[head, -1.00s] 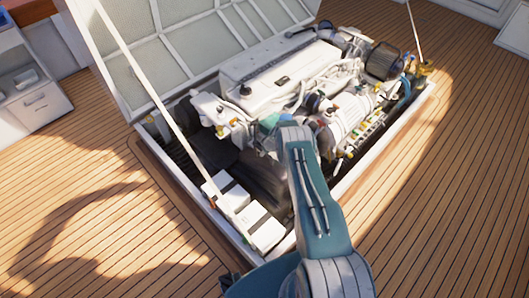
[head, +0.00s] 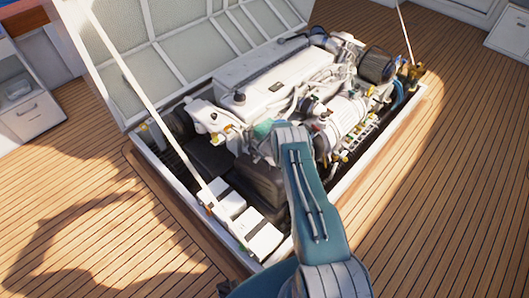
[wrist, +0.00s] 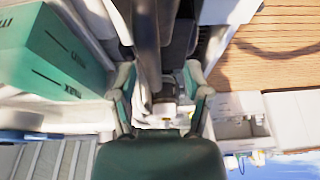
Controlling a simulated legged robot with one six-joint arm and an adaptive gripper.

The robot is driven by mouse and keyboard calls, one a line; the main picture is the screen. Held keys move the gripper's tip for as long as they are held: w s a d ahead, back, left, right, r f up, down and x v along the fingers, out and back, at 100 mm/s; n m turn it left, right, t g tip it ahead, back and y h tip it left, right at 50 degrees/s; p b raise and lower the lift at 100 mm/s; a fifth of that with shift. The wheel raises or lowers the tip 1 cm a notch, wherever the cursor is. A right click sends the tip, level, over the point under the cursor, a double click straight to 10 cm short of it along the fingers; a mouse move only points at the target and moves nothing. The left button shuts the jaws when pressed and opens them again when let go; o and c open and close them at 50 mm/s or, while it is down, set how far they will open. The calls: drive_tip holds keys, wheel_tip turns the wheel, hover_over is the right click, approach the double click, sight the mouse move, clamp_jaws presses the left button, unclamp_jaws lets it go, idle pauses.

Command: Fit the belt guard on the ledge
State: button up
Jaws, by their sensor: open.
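My gripper (wrist: 160,80) is open in the wrist view, with its two fingers apart. A dark upright bar (wrist: 146,40) shows in the gap between the fingers; I cannot tell whether it is touched. In the head view my arm hides the gripper, which is over the engine (head: 280,75) in the open hatch. I cannot make out the belt guard or its ledge for certain in either view. A green tank marked max and min (wrist: 45,50) is close on the left of the gripper in the wrist view; a teal patch (head: 264,128) shows beside my arm in the head view.
The raised hatch lid (head: 185,45) leans behind the engine. A long pale strut (head: 150,110) crosses the hatch's left side. White boxes (head: 262,240) stand in its near corner. The wooden deck (head: 440,200) is clear on the right; a white cabinet (head: 35,115) stands at left.

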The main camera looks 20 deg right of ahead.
drive_tip(key=v, duration=1)
drive_tip(key=shift+r, duration=0.3)
drive_tip(key=shift+s, duration=0.1)
drive_tip(key=a+r, duration=0.3)
drive_tip(key=r, duration=0.8)
drive_tip(key=a+r, duration=0.2)
drive_tip(key=r, duration=0.8)
drive_tip(key=s+a+r+m, duration=0.1)
drive_tip(key=s+a+r, duration=0.25)
drive_tip(key=r, duration=0.55)
drive_tip(key=s+a+r, duration=0.3)
drive_tip(key=s+r, duration=0.1)
drive_tip(key=r, duration=0.4)
drive_tip(key=s+a+r+m, duration=0.1)
drive_tip(key=s+a+r, duration=0.3)
drive_tip(key=s+r, duration=0.75)
drive_tip(key=s+m+t+h, duration=0.1)
drive_tip(key=s+m+h, duration=0.1)
drive_tip(key=s, duration=1.7)
drive_tip(key=shift+a+t, duration=0.25)
drive_tip(key=shift+t, duration=0.05)
